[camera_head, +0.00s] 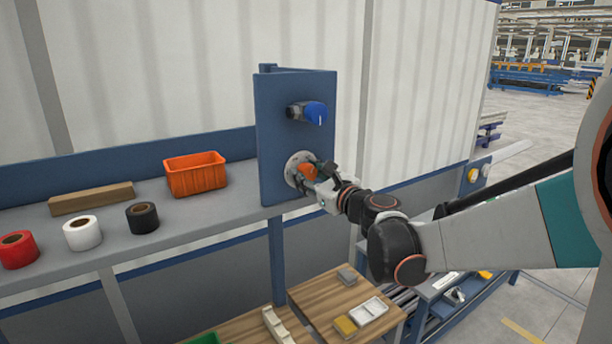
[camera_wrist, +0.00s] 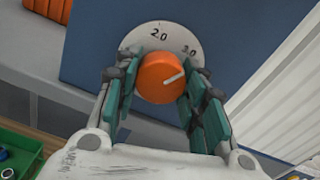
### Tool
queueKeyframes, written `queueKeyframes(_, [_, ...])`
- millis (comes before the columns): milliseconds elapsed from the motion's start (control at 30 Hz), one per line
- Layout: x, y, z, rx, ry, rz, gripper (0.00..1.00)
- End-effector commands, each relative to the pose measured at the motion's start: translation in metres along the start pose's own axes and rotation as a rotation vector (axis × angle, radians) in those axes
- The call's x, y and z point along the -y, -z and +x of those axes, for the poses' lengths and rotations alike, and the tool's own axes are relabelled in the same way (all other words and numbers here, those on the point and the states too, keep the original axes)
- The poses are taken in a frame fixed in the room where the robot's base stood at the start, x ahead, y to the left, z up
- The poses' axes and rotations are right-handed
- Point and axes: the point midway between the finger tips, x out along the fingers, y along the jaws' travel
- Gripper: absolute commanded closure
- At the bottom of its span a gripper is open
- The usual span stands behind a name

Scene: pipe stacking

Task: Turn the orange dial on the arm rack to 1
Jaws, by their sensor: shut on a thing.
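The orange dial (camera_head: 307,172) is on the lower part of a blue upright panel (camera_head: 270,130), on a round pale scale plate (camera_head: 291,168). In the wrist view the orange dial (camera_wrist: 160,78) has a white pointer line aimed up and right, toward the "3.0" mark; "2.0" shows at the top of the scale plate (camera_wrist: 150,38). The "1" mark is not visible. My gripper (camera_head: 318,172) is at the dial, and in the wrist view my gripper's fingers (camera_wrist: 162,85) are shut on the dial from both sides.
An orange bin (camera_head: 195,174), a wooden block (camera_head: 91,198) and red, white and black tape rolls (camera_head: 142,217) stand on the grey shelf to the left. Wooden boards with small parts (camera_head: 345,310) lie below.

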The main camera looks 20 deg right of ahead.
Motion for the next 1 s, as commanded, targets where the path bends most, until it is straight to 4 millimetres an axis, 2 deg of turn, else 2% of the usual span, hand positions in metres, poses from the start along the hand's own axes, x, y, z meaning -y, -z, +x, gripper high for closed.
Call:
queueKeyframes(367, [-0.0001,0.0010,0.0000,0.000,0.000,-0.105,0.86])
queueKeyframes(1000, [0.0003,0.0010,-0.0001,0.001,-0.001,-0.678,0.86])
